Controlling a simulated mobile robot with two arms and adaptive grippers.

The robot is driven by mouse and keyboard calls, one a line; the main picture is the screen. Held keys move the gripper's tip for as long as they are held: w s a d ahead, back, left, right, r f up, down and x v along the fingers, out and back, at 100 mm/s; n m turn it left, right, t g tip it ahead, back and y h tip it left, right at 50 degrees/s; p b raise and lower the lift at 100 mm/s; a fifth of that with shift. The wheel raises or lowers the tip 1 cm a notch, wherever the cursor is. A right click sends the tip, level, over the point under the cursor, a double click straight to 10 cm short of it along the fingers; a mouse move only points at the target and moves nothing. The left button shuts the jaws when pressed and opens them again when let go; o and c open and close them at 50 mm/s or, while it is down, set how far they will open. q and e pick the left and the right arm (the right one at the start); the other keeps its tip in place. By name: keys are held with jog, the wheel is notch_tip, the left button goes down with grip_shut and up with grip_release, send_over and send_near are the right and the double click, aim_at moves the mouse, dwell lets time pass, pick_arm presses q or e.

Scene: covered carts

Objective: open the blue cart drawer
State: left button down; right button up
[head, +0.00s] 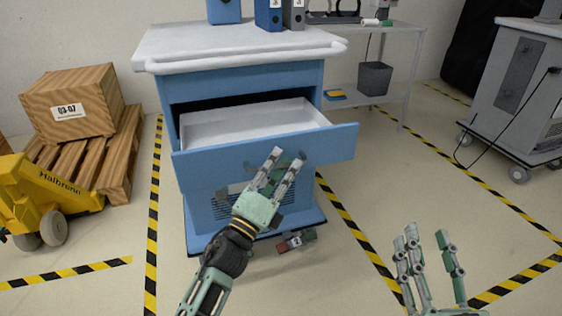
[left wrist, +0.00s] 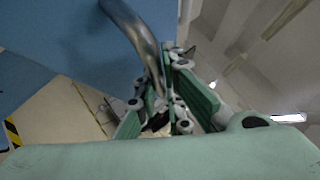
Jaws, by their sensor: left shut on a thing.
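The blue cart (head: 200,210) stands in the middle of the head view under a white top. Its upper drawer (head: 215,158) is pulled out, with its pale empty inside showing. My left gripper (head: 283,163) is at the drawer's front panel. In the left wrist view, a curved metal handle (left wrist: 135,30) on the blue front runs between the fingers of my left gripper (left wrist: 160,112), which are closed around it. In the head view the fingers hide part of the front. My right gripper (head: 428,245) is open and empty at the lower right, away from the cart.
A wooden crate (head: 75,100) on pallets and a yellow pallet truck (head: 40,195) stand at the left. A grey cart (head: 515,90) is at the right. A small red and grey object (head: 295,241) lies by the cart's base. The striped floor in front is mostly clear.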

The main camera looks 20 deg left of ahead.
pick_arm(q)
jog(key=shift+f, duration=0.15)
jog(key=c, duration=2.1)
grip_release()
jog(key=v, duration=1.2)
jog(key=shift+a, duration=0.1)
